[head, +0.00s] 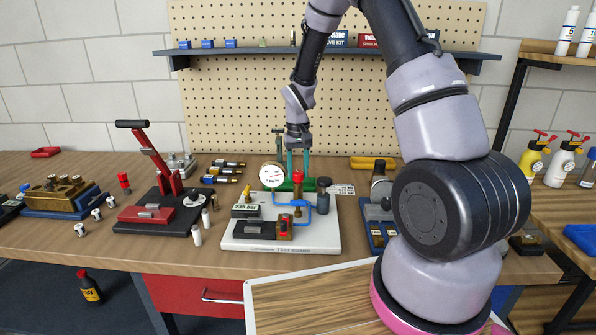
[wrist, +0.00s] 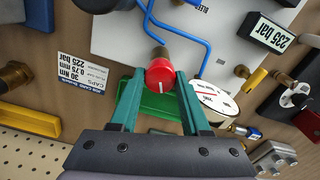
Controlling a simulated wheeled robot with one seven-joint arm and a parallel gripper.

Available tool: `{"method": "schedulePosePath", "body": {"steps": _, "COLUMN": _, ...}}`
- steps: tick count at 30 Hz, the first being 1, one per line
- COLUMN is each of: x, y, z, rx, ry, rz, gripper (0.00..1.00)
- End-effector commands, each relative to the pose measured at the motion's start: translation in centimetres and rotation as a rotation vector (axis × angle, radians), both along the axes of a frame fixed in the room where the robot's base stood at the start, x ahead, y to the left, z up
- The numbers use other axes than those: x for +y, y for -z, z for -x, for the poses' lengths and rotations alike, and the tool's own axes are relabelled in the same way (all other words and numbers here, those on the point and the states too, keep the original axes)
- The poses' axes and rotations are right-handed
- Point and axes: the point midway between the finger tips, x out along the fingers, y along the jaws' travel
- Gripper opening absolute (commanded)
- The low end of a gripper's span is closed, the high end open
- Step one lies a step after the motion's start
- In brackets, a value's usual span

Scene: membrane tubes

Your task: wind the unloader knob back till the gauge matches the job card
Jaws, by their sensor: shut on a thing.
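My gripper (wrist: 160,82) is shut on the red unloader knob (wrist: 160,72), one green finger on each side; a white line marks the knob's face. In the head view, my gripper (head: 298,172) reaches down over the back of the test board (head: 318,240). The gauge (head: 272,176) is a white dial just left of the knob. It also shows in the wrist view (wrist: 214,101), tilted, with a red needle; its reading is too small to tell. The job card (wrist: 86,82) lies behind the board and shows 225 bar, 0.75 mm and 30 Nm.
A plate on the board (head: 246,211) reads 235 bar. Blue pipes (head: 277,203), a dark cylinder (head: 324,197) and brass fittings crowd around the knob. A red lever press (head: 160,180) stands to the left. A pegboard (head: 230,110) rises behind the bench.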

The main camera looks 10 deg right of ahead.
Motion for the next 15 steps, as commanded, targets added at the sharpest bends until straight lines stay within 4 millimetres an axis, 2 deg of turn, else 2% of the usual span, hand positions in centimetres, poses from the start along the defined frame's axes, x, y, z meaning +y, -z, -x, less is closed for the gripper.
{"method": "schedulePosePath", "body": {"steps": 15, "x": 0.04, "y": -0.06, "z": -0.03, "rx": -0.001, "ry": -0.07, "rz": 0.0, "gripper": 0.0}}
